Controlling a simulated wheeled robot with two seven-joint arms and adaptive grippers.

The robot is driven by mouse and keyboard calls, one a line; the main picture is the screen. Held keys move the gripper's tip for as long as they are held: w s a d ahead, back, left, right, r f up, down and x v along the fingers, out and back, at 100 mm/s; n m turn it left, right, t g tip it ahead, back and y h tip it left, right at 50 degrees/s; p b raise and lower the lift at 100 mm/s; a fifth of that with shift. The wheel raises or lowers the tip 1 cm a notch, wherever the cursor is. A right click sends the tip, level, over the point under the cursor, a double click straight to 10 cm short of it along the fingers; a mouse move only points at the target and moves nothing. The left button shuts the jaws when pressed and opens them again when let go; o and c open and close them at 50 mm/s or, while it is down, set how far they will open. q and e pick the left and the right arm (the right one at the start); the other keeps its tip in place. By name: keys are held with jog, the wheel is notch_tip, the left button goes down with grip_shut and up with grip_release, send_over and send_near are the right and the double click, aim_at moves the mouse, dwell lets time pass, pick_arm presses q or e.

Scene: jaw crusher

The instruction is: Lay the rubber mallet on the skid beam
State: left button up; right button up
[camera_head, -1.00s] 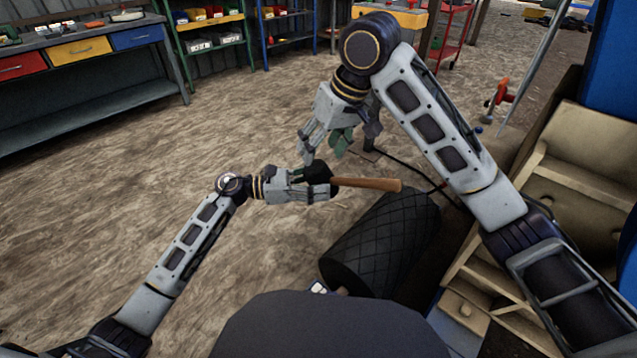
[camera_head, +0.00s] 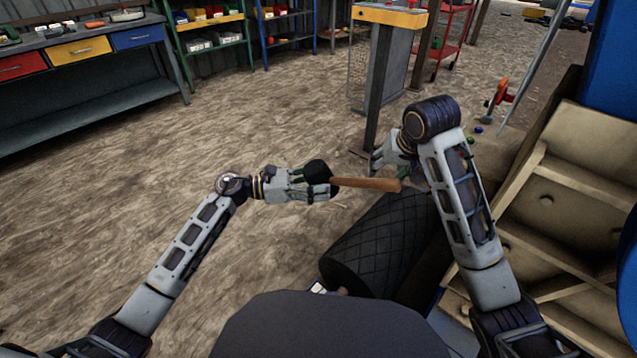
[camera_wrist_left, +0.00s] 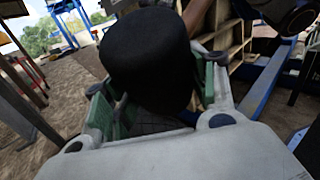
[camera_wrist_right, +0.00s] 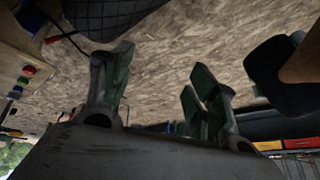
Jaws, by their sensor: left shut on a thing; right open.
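The rubber mallet has a black head (camera_head: 316,172) and a wooden handle (camera_head: 367,184) pointing right. My left gripper (camera_head: 322,188) is shut on the mallet near its head, holding it above the ground. The black head (camera_wrist_left: 152,60) fills the middle of the left wrist view, between the green finger pads. My right gripper (camera_head: 382,160) is open and empty, just beyond the handle's end. In the right wrist view its fingers (camera_wrist_right: 160,90) are apart, and the mallet head (camera_wrist_right: 280,75) shows at right. A blue beam (camera_wrist_left: 262,90) in the left wrist view may be the skid beam; I cannot tell.
A dark, textured roller (camera_head: 370,250) lies below the handle. A tan machine frame (camera_head: 560,200) stands close at right. A post with a yellow box (camera_head: 390,16) stands behind my right gripper. A workbench (camera_head: 80,50) is at far left; open ground lies between.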

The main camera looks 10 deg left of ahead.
jog(key=s+d+f+h, duration=0.2)
jog(key=s+d+f, duration=0.1)
jog(key=d+f, duration=0.35)
jog(key=s+d+f+h, duration=0.1)
jog(key=s+d+f, duration=0.1)
jog(key=d+f, duration=0.45)
pick_arm(q)
jog(key=shift+r, duration=0.1)
pick_arm(e)
jog(key=s+a+f+n+y, duration=0.1)
jog(key=s+a+f, duration=0.3)
jog(key=s+f, duration=0.4)
jog(key=s+a+f+y, duration=0.3)
jog(key=s+a+f, duration=0.2)
jog(key=s, duration=1.1)
jog(key=shift+f+n+g, duration=0.4)
jog(key=shift+f, duration=1.4)
jog(key=shift+a, duration=0.1)
pick_arm(q)
jog(key=shift+w, duration=0.15)
